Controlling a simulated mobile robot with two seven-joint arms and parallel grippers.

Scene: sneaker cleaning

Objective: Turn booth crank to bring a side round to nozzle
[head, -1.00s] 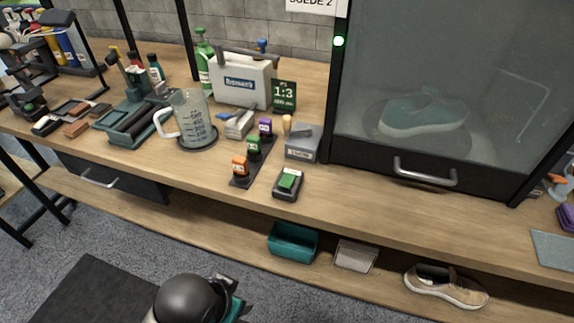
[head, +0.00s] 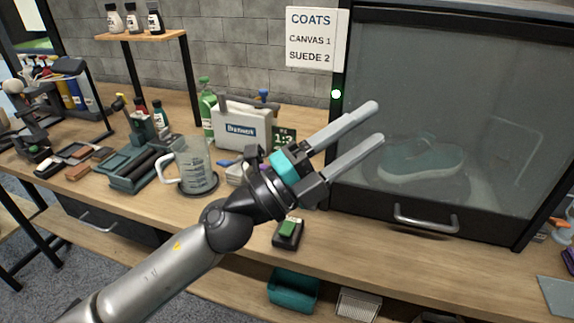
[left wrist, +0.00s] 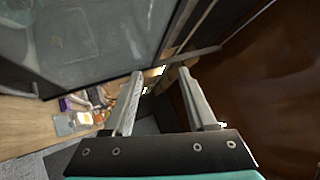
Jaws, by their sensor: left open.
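The spray booth (head: 440,110) stands at the right of the bench in the head view, with its glass front down and a metal handle (head: 425,222) along its lower edge. A teal sneaker (head: 420,160) shows dimly behind the glass. No crank or nozzle can be made out. My left gripper (head: 372,125) is open and empty, raised in front of the booth's left edge with its fingers pointing up and right. In the left wrist view its two fingers (left wrist: 163,98) are spread, with the booth glass (left wrist: 80,40) to their left. My right gripper is not in view.
A sign (head: 316,38) reads COATS, CANVAS 1, SUEDE 2. A green light (head: 336,94) glows on the booth post. A measuring jug (head: 193,165), a white carrier (head: 240,130) and a green-topped block (head: 288,231) stand on the bench. A teal bin (head: 292,288) sits on the lower shelf.

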